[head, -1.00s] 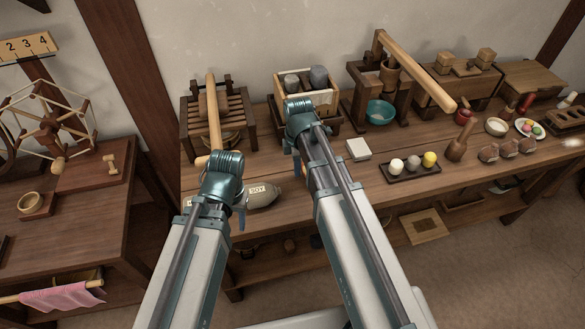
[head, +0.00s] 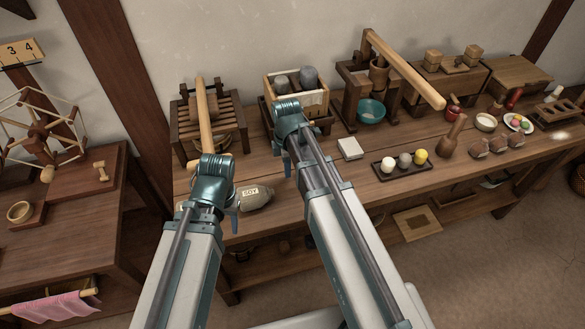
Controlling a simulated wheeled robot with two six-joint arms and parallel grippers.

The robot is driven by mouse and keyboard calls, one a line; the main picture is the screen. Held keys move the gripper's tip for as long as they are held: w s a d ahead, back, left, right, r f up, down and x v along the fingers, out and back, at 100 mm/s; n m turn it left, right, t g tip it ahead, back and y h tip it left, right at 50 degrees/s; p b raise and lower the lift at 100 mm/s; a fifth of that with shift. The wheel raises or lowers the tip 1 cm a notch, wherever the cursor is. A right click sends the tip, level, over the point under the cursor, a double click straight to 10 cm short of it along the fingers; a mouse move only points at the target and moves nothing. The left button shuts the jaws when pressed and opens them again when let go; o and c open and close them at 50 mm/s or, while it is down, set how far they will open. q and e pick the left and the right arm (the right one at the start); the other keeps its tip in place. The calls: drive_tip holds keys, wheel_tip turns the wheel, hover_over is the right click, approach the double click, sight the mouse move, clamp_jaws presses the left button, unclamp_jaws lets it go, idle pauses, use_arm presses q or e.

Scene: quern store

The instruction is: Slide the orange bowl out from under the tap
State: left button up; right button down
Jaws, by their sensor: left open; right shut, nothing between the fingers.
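I cannot make out a clearly orange bowl or a tap. A teal bowl (head: 370,111) stands under the wooden lever press (head: 355,88) at the back of the bench.
The slatted press (head: 235,120) and a box of grey stones (head: 316,103) stand at the back.

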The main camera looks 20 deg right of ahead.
use_arm(q)
drive_tip(key=shift+a, duration=0.15)
use_arm(e)
drive_tip(key=shift+a, duration=0.85)
use_arm(q)
wheel_tip(320, 180, up, 10)
drive_tip(key=p, duration=1)
use_arm(e)
wheel_tip(320, 180, up, 10)
use_arm(q)
drive_tip(key=shift+r+p, duration=1.55)
use_arm(e)
drive_tip(key=s+a+r+m, duration=0.1)
drive_tip(key=s+a+m, duration=0.2)
drive_tip(key=s+m, duration=0.3)
drive_tip(key=s+a+r+m+h, duration=0.1)
drive_tip(key=s+a+r+m, duration=0.1)
drive_tip(key=s+a+m, duration=0.2)
drive_tip(key=shift+s+m, duration=1.7)
drive_tip(key=shift+s, duration=0.55)
